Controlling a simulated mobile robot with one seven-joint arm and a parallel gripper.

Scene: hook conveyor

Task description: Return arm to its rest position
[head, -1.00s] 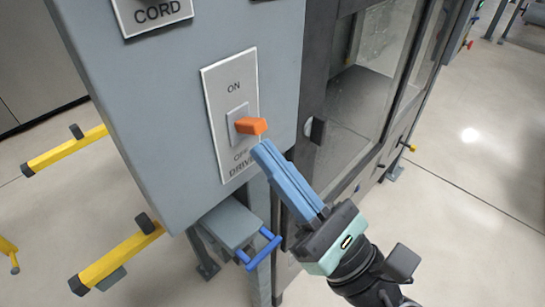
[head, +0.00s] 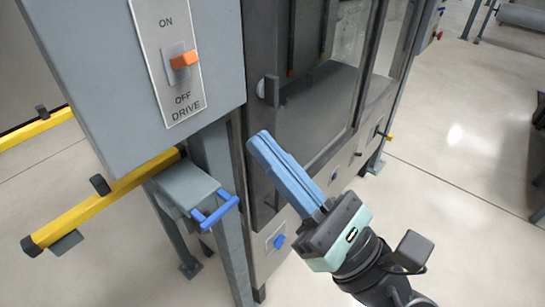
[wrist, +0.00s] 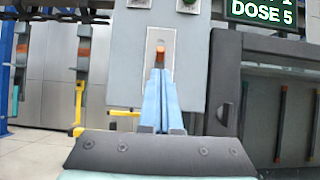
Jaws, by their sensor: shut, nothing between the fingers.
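My gripper (head: 264,143) is shut and empty, its blue fingers pressed together. In the head view it hangs in front of the dark glazed cabinet, to the lower right of the switch panel and apart from it. The DRIVE switch has an orange lever (head: 185,60) on a pale plate (head: 168,105) marked ON and OFF. In the wrist view the shut fingers (wrist: 160,75) point toward the grey control box, and the orange lever (wrist: 161,50) shows just above their tips.
The grey control box (head: 90,60) stands at left. Below it are a blue handle (head: 215,212) and yellow bars (head: 100,200). The glazed cabinet (head: 315,110) has a round knob (head: 268,90). Open floor (head: 450,220) lies to the right. A green display (wrist: 262,13) reads DOSE 5.

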